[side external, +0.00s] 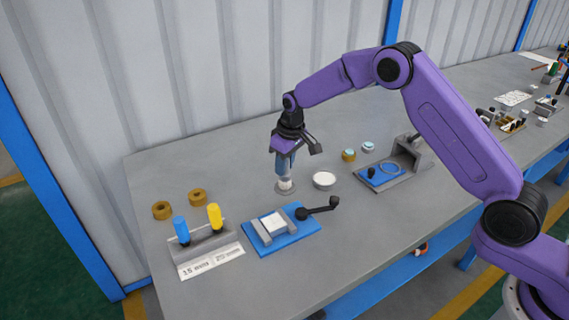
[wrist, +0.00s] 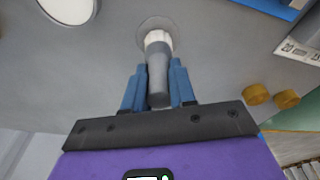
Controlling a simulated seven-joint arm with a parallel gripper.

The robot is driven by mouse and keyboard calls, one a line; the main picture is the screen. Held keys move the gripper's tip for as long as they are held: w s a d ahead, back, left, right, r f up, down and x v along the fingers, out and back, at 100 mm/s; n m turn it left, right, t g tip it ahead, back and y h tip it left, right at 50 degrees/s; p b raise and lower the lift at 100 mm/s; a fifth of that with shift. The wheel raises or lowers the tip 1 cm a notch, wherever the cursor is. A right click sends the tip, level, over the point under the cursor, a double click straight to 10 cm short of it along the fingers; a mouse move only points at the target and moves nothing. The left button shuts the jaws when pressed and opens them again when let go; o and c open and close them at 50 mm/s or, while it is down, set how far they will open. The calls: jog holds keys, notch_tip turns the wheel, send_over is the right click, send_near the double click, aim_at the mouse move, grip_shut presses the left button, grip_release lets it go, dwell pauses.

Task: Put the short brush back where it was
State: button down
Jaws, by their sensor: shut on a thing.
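My gripper (side external: 285,163) points down above the middle of the table and is shut on the short brush (side external: 285,184). In the wrist view the brush's grey handle (wrist: 157,75) sits between the blue fingers (wrist: 157,88), with its white bristle end away from the palm. The bristle end is at a flat grey round disc (side external: 279,190) on the table, which also shows in the wrist view (wrist: 145,21). The brush looks about upright. I cannot tell whether the bristles touch the disc.
A white round dish (side external: 324,180) stands just right of the brush. A blue clamp fixture (side external: 262,240) and a rack with blue (side external: 181,229) and yellow (side external: 214,215) handles stand in front. Two brown rings (side external: 162,210) lie left. A grey fixture (side external: 405,165) and two small jars (side external: 348,155) stand right.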

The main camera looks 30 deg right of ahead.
aim_at(290, 177)
jog(key=shift+f, duration=0.1)
jog(key=c, duration=0.9)
grip_release()
jog(key=r, duration=0.4)
jog(key=s+r, duration=0.1)
jog(key=r, duration=0.7)
jog(key=shift+s+d, duration=0.35)
jog(key=shift+s, duration=0.05)
